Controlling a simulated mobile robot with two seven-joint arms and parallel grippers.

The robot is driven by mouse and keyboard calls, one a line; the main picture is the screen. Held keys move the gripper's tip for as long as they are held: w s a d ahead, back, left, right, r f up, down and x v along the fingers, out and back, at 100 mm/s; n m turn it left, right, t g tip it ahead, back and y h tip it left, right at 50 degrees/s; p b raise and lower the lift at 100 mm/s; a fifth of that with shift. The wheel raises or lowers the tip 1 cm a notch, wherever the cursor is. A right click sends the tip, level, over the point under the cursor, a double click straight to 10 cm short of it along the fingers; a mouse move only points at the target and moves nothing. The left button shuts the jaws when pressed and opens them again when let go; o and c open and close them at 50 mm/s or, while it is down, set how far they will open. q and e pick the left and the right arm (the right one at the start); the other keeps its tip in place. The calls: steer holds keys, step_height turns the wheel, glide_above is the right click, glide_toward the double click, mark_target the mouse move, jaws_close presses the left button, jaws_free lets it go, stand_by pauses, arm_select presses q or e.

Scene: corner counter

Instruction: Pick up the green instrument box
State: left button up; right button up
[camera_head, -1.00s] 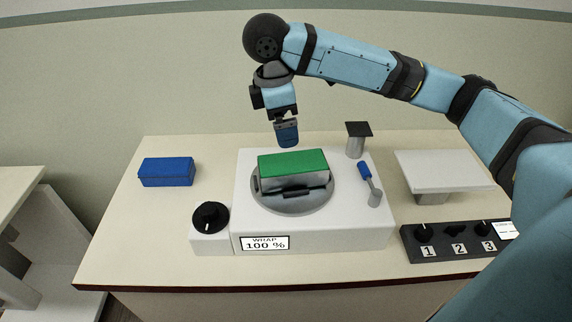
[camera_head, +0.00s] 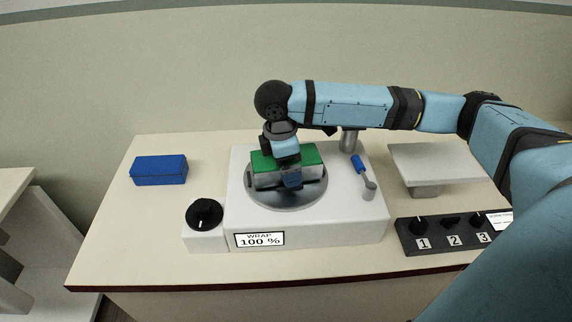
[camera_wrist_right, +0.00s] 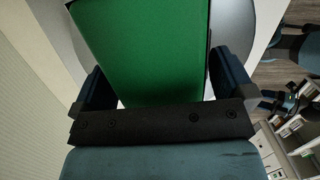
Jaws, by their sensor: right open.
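The green instrument box (camera_head: 262,163), green on top with grey sides, sits on the round grey turntable (camera_head: 258,203) of the white wrapping machine (camera_head: 375,214). My right gripper (camera_head: 291,180) is over the box, pointing down, and hides part of it. In the right wrist view the green top (camera_wrist_right: 145,45) lies between the two blue fingers of the right gripper (camera_wrist_right: 160,85), which stand apart on either side of it. Whether the fingers touch the box cannot be told. My left gripper is in no view.
A blue box (camera_head: 158,170) lies at the left of the counter. A black dial (camera_head: 204,213) and a "WRAP 100 %" label (camera_head: 260,239) are at the machine's front. A blue-handled lever (camera_head: 358,165) stands right of the turntable. A white raised plate (camera_head: 438,165) and a numbered knob panel (camera_head: 450,234) are farther right.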

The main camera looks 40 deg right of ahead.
steer(key=c, duration=1.3)
steer(key=shift+r, duration=0.15)
